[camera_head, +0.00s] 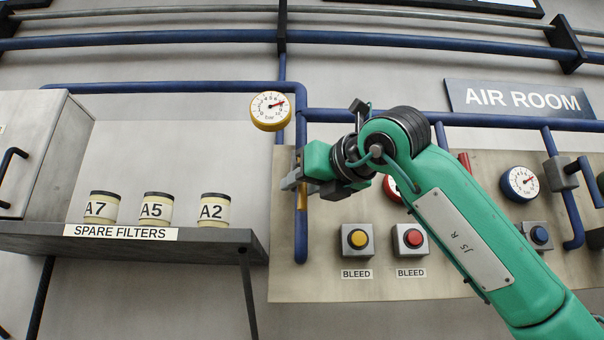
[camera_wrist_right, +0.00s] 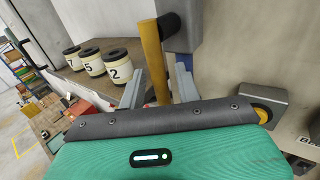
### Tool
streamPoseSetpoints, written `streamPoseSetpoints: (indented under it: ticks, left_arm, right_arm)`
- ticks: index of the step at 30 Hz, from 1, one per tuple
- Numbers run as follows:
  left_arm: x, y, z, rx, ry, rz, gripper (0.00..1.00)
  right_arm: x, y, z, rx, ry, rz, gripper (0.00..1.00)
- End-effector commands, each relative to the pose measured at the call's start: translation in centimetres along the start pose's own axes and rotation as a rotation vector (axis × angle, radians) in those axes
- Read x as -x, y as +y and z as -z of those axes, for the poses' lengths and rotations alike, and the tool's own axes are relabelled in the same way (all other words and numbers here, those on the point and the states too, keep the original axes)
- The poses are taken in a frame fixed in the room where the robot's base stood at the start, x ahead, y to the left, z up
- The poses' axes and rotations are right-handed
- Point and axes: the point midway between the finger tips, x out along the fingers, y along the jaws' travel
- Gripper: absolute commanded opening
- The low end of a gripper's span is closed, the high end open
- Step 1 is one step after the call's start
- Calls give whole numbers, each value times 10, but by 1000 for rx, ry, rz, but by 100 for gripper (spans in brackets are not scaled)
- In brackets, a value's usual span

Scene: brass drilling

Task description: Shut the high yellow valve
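The yellow valve handle (camera_head: 302,196) hangs vertically on the blue pipe at the panel's left edge, below the yellow-rimmed gauge (camera_head: 270,110). My right gripper (camera_head: 290,181) is in front of it and hides its upper part and the valve body. In the right wrist view the yellow handle (camera_wrist_right: 152,58), with a dark end, stands between the two grey fingers of my right gripper (camera_wrist_right: 160,82). The fingers are apart, with room seen beside the handle; I cannot tell whether either touches it. My left gripper is not in view.
A shelf (camera_head: 222,240) with several filter cans (camera_head: 215,210) stands left of the valve. A yellow bleed button (camera_head: 358,239) and a red one (camera_head: 413,238) sit below right. A red valve handle (camera_head: 463,160) shows partly behind my right arm.

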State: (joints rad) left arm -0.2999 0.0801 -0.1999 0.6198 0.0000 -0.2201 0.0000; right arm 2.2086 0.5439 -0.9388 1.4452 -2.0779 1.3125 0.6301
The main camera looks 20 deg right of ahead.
Motion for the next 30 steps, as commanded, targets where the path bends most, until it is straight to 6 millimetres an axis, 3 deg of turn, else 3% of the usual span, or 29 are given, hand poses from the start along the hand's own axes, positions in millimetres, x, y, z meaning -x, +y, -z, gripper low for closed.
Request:
streamPoseSetpoints:
  ticks: [11,16,30]
  left_arm:
    - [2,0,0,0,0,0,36]
    - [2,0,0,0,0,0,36]
    - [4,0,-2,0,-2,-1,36]
  right_arm:
    - [-5,0,1,0,0,0,34]
    - [-5,0,0,0,0,0,0]
    - [7,1,0,42,27,-1,0]
